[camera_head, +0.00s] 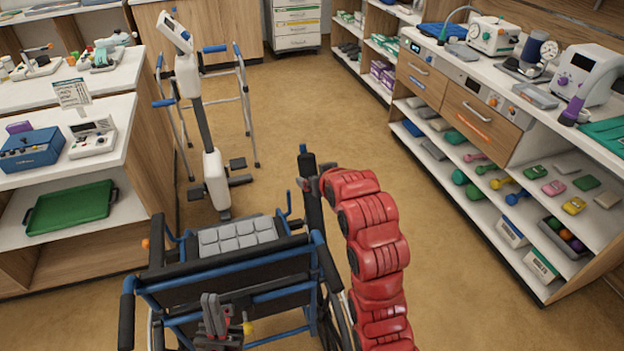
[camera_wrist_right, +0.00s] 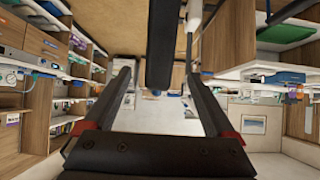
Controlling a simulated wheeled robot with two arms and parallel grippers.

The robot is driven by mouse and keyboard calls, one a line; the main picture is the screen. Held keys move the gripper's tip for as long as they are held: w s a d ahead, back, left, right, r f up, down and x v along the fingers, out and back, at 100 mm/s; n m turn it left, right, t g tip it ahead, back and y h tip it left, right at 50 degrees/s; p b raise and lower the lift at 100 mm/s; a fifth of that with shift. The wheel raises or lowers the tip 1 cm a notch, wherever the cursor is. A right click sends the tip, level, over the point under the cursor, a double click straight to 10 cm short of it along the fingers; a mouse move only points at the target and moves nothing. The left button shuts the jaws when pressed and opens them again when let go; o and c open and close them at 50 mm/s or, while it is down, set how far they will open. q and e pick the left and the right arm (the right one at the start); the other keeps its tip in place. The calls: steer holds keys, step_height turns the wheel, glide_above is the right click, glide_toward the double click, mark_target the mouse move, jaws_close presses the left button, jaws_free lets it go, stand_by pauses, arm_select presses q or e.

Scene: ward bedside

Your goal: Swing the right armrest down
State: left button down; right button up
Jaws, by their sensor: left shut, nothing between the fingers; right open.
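A wheelchair with a blue frame, a black backrest (camera_head: 230,268) and a grey cushion (camera_head: 238,237) stands in the lower middle of the head view, seen from behind. On its right side a dark bar, seemingly the right armrest (camera_head: 307,160), stands upright. My right gripper (camera_head: 318,184) is at this bar, at the end of my red arm; its fingers are hard to make out there. In the right wrist view the right gripper (camera_wrist_right: 160,78) is open, with a black bar (camera_wrist_right: 163,45) between its fingers; contact is unclear. My left gripper (camera_head: 214,305) is shut and empty behind the backrest.
A white lift-like column (camera_head: 190,75) and a walker (camera_head: 245,105) stand beyond the wheelchair. A left counter (camera_head: 125,110) holds a blue case and a green tray (camera_head: 70,207). Shelves (camera_head: 480,170) line the right.

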steer(key=p+v, duration=0.2)
steer(key=v, duration=0.3)
steer(key=shift+s+d+r, duration=0.1)
steer(key=shift+s+r, duration=0.1)
steer(key=shift+s, duration=0.1)
steer(key=shift+w, duration=0.1)
